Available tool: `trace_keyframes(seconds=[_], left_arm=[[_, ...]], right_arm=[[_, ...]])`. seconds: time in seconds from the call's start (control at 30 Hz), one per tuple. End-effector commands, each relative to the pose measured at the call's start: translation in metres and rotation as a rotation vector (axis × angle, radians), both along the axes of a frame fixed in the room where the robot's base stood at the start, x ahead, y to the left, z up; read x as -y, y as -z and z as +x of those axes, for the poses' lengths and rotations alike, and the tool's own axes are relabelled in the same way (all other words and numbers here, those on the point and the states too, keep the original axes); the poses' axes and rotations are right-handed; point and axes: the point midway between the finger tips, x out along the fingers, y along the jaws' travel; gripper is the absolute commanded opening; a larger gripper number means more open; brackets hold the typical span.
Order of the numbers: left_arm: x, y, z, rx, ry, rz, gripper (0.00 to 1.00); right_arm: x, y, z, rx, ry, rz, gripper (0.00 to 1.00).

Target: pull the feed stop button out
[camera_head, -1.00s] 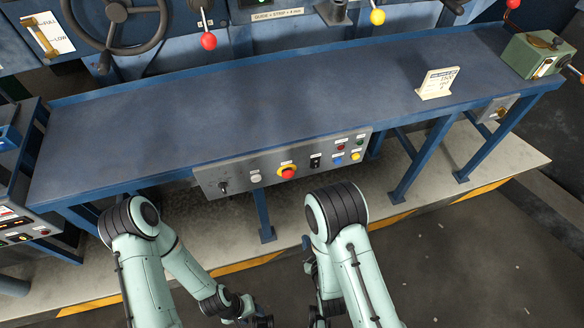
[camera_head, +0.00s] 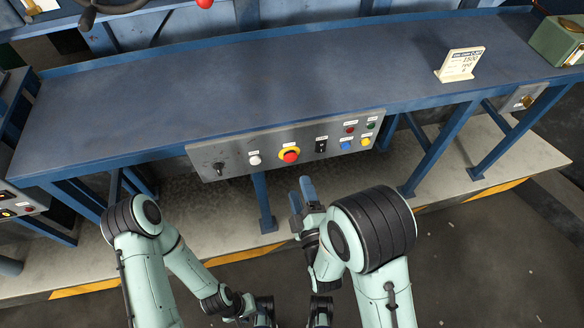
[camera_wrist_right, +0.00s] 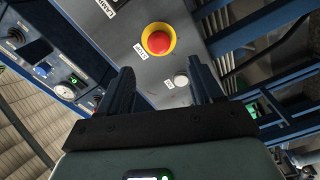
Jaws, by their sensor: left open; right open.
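The feed stop button is a red mushroom button (camera_head: 290,155) on a yellow ring, on the grey control panel (camera_head: 235,157) under the bench's front edge. It also shows in the right wrist view (camera_wrist_right: 158,41), ahead of and between the finger directions. My right gripper (camera_head: 302,188) is open and empty, below and just right of the button, apart from it. Its two dark fingers (camera_wrist_right: 156,92) point toward the panel, with a white button between them in the picture. My left gripper (camera_head: 278,308) is low at the bottom edge, partly cut off, empty and away from the panel.
A white button (camera_head: 254,159) and a black toggle (camera_head: 219,168) sit left of the feed stop button. A black switch (camera_head: 321,146) and several coloured buttons are to its right. The blue bench (camera_head: 200,95) overhangs the panel. A blue leg (camera_head: 263,203) stands below.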

Motion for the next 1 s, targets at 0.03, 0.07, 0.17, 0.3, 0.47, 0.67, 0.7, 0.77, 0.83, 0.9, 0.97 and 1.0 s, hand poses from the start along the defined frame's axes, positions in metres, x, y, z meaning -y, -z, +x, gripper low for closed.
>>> trace_keyframes(seconds=[0.03, 0.07, 0.17, 0.3, 0.47, 0.67, 0.7, 0.77, 0.83, 0.9, 0.97, 1.0], left_arm=[[0.0, -0.003, 0.001, 0.002, 0.0, -0.001, 0.49], [0.0, -0.004, 0.001, 0.002, 0.0, -0.001, 0.49], [0.0, -0.007, 0.0, -0.001, 0.001, -0.001, 0.49], [0.0, -0.009, -0.001, -0.005, 0.003, -0.001, 0.49], [0.0, -0.01, -0.002, -0.009, 0.003, -0.001, 0.49], [0.0, -0.011, -0.002, -0.01, 0.003, -0.002, 0.49], [0.0, -0.01, -0.002, -0.01, 0.003, -0.002, 0.49], [0.0, -0.01, -0.002, -0.01, 0.003, -0.002, 0.49], [0.0, -0.01, -0.002, -0.01, 0.003, -0.002, 0.49], [0.0, -0.01, -0.002, -0.01, 0.003, -0.002, 0.49], [0.0, -0.01, -0.002, -0.01, 0.003, -0.002, 0.49], [0.0, -0.01, -0.002, -0.01, 0.003, -0.002, 0.49]], right_arm=[[-0.003, -0.003, 0.013, 0.006, 0.0, 0.001, 0.65], [-0.004, -0.004, 0.019, 0.007, 0.001, 0.001, 0.65], [-0.009, -0.005, 0.041, 0.006, 0.002, -0.001, 0.65], [-0.016, -0.004, 0.066, 0.004, 0.001, -0.001, 0.65], [-0.021, -0.003, 0.084, 0.003, 0.0, -0.001, 0.65], [-0.023, -0.003, 0.093, 0.001, 0.0, -0.001, 0.65], [-0.023, -0.003, 0.093, 0.001, 0.0, -0.001, 0.65], [-0.023, -0.003, 0.093, 0.001, 0.0, -0.001, 0.65], [-0.023, -0.003, 0.093, 0.001, 0.0, -0.001, 0.65], [-0.023, -0.003, 0.093, 0.001, 0.0, -0.001, 0.59], [-0.023, -0.003, 0.093, 0.002, -0.001, -0.001, 0.39], [-0.023, -0.003, 0.093, 0.002, -0.001, -0.001, 0.26]])
